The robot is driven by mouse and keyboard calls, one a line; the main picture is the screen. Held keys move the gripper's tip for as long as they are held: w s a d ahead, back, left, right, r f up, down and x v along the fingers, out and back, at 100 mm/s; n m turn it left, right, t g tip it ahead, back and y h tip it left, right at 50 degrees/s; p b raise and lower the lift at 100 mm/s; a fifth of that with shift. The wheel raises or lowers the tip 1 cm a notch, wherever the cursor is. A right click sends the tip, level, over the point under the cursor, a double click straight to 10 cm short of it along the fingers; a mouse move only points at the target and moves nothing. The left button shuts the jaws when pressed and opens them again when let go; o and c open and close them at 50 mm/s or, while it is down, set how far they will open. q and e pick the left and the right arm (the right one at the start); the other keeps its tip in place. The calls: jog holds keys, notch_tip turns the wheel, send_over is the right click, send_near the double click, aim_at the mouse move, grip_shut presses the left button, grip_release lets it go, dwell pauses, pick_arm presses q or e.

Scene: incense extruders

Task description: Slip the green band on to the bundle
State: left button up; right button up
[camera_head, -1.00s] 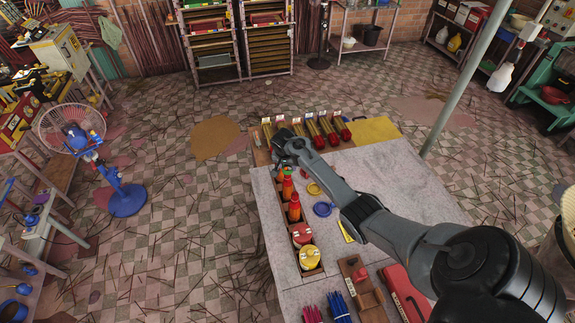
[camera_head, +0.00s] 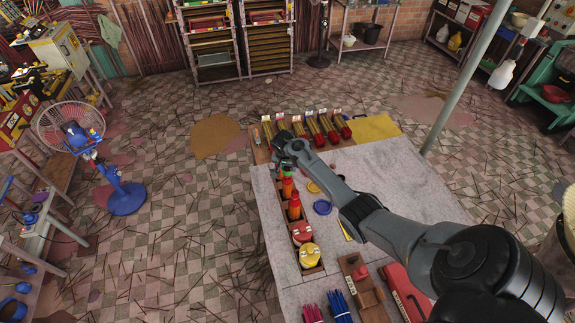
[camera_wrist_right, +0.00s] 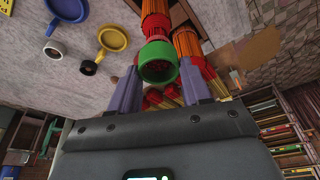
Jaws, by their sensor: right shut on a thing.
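The green band (camera_wrist_right: 158,64) shows in the right wrist view between the two fingers of my right gripper (camera_wrist_right: 160,84), which is shut on it. Red shows through the band's opening, and an orange bundle with a red collar (camera_wrist_right: 154,22) lies directly beyond it. I cannot tell whether the band is around the bundle's end or only in front of it. Orange bundles (camera_head: 294,212) stand in that row. My left gripper is not in view.
Red and yellow tubs (camera_head: 309,255) fill the near compartments. Several red-ended tubes (camera_head: 328,127) lie at the back. The table's right middle is clear.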

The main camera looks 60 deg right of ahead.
jog(key=shift+f, duration=0.45)
jog(key=o, duration=0.9)
jog(key=shift+c, duration=0.2)
